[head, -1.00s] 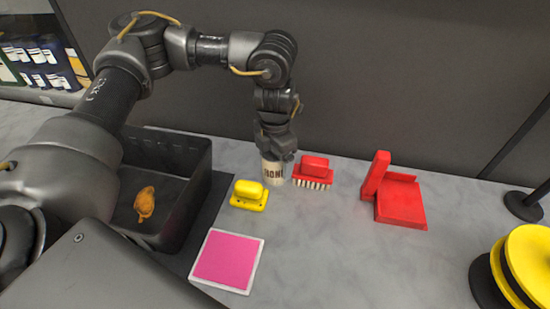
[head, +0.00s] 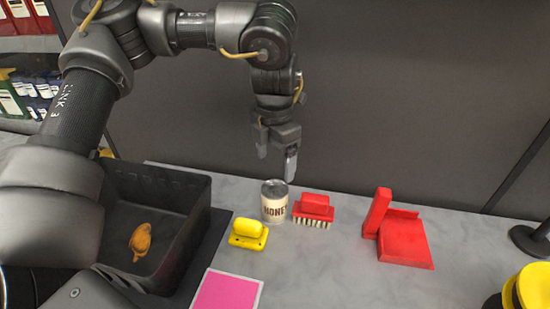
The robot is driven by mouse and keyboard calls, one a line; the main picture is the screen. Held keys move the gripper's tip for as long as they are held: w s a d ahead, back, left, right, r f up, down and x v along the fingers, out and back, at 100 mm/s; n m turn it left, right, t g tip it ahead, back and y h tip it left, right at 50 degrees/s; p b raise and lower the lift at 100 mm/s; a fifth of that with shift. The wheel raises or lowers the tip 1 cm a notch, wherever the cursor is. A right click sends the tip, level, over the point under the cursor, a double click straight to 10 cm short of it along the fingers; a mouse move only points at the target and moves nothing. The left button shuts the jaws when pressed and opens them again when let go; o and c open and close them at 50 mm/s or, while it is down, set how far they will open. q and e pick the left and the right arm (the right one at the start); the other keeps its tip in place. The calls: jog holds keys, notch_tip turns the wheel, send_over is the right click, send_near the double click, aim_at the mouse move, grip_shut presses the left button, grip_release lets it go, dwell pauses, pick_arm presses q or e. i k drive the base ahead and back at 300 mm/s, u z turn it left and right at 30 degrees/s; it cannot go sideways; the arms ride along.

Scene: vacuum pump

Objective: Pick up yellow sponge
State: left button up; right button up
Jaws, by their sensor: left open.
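The yellow sponge (head: 249,237), a yellow block with a raised rounded top, sits on the grey table in the head view, right of the black bin. My left gripper (head: 276,167) is open and empty. It points down above the honey can (head: 274,203), higher than the sponge and to its right, apart from both. The sponge is in plain view. My right gripper is not in view.
A red brush (head: 314,209) stands just right of the can, and a red dustpan-like piece (head: 404,240) lies further right. A pink square (head: 228,291) lies in front of the sponge. The black bin (head: 190,235) holds an orange item (head: 141,241).

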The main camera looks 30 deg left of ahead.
aim_at(249, 235)
jog(key=k, duration=2)
